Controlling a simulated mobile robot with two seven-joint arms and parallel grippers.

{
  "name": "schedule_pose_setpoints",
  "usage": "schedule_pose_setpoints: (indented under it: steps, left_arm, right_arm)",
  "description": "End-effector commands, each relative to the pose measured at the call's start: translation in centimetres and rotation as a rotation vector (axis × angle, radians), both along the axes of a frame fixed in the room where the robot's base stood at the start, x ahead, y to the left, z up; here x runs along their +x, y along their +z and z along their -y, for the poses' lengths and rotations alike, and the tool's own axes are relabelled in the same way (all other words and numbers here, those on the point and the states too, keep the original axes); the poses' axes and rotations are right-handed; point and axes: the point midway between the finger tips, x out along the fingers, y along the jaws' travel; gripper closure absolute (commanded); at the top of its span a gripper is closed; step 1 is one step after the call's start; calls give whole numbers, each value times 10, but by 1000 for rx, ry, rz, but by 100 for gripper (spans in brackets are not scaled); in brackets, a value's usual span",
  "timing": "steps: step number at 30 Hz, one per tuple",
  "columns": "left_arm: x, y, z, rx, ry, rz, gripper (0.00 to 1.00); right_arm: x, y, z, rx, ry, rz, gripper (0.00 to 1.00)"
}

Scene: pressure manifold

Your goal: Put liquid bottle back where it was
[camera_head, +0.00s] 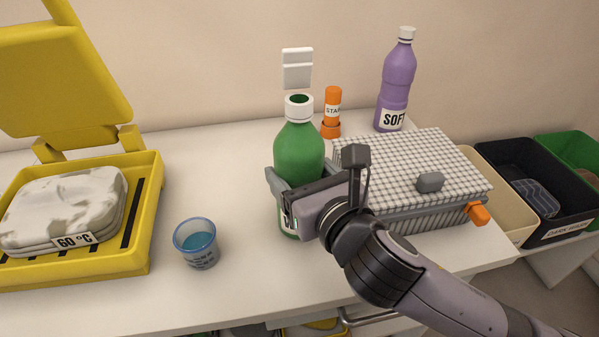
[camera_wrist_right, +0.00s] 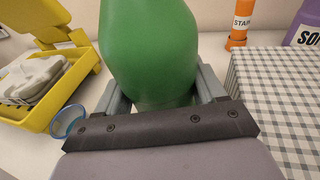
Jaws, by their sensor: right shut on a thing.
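The green liquid bottle (camera_head: 298,150) has a white neck ring with a dark opening on top. It stands upright or nearly so, left of the checked box. My right gripper (camera_head: 285,190) is shut around its lower body; the fingers show on both sides of the bottle (camera_wrist_right: 150,45) in the right wrist view. The gripper hides part of the bottle's base and label, and I cannot tell whether the base touches the table. A clear cup (camera_head: 196,243) with blue liquid stands to the left on the table. My left gripper is not in view.
An open yellow press (camera_head: 140,255) holds folded cloth at left. A checked cloth box (camera_head: 410,160) stands right of the bottle. Behind are an orange starch bottle (camera_head: 332,112) and a purple softener bottle (camera_head: 396,85). Bins stand at far right.

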Motion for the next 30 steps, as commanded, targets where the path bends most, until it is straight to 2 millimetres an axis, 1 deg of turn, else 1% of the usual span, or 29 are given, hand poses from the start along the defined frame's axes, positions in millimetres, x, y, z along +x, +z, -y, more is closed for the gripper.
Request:
schedule_pose_setpoints:
  steps: [1,5,6,7,8,16,20,23,30]
  left_arm:
    - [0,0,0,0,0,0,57]
    - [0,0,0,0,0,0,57]
    - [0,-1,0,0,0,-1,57]
    - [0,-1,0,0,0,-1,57]
    - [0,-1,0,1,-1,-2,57]
    - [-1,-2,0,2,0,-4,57]
    - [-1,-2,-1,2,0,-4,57]
    - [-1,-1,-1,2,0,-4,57]
    - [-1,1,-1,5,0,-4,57]
  right_arm:
    - [0,2,0,3,1,5,87]
    - [0,-1,0,2,0,4,87]
    - [0,-3,0,0,-1,0,21]
    - [0,-3,0,0,-1,0,11]
    - [0,-3,0,0,-1,0,5]
    - [0,-3,0,1,0,0,5]
    - [-3,1,1,0,0,-1,5]
    - [-12,2,6,-1,0,0,5]
    - [-49,9,24,0,1,-1,5]
